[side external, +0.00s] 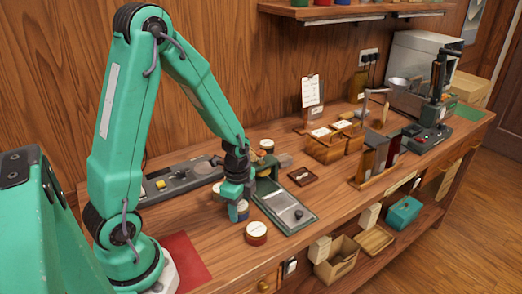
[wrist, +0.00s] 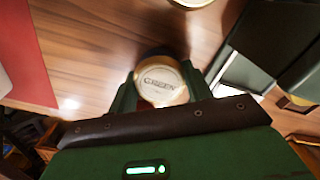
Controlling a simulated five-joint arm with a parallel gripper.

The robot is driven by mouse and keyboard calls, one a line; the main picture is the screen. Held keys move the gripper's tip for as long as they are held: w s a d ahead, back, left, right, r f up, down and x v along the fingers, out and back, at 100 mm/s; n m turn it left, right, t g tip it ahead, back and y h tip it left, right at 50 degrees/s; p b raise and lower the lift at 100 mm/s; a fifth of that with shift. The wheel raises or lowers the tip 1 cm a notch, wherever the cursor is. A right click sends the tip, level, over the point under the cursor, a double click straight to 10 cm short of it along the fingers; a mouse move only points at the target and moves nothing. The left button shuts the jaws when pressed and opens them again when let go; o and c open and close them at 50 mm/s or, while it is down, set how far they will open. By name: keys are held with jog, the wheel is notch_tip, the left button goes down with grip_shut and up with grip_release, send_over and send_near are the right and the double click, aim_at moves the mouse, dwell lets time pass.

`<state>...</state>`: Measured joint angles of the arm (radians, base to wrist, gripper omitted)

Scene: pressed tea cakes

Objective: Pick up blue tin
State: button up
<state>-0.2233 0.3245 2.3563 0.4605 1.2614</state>
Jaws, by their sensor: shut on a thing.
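The blue tin (side external: 242,212) shows low at my gripper (side external: 236,200) in the side view, partly hidden by the fingers. In the wrist view, a round tin with a pale lid (wrist: 161,84) sits between the two fingers of my gripper (wrist: 159,92). The lid's lettering appears to read "GREEN". The gripper is shut on this tin. I cannot tell whether its base touches the table.
A red tin (side external: 256,234) stands close in front. Another tin (side external: 267,146) is behind my gripper. A green-framed scale or tray (side external: 285,207) lies to the right, and a red mat (side external: 184,258) lies to the left. Wooden boxes (side external: 325,148) stand further right.

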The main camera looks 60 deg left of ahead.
aim_at(239, 205)
jog(key=shift+r, duration=0.6)
notch_tip(239, 205, up, 3)
jog(key=shift+f, duration=0.2)
jog(key=s+d+r, duration=0.3)
jog(key=d+r, duration=0.3)
jog(key=d, duration=0.5)
jog(key=shift+s+r, duration=0.3)
jog(key=shift+r, duration=0.1)
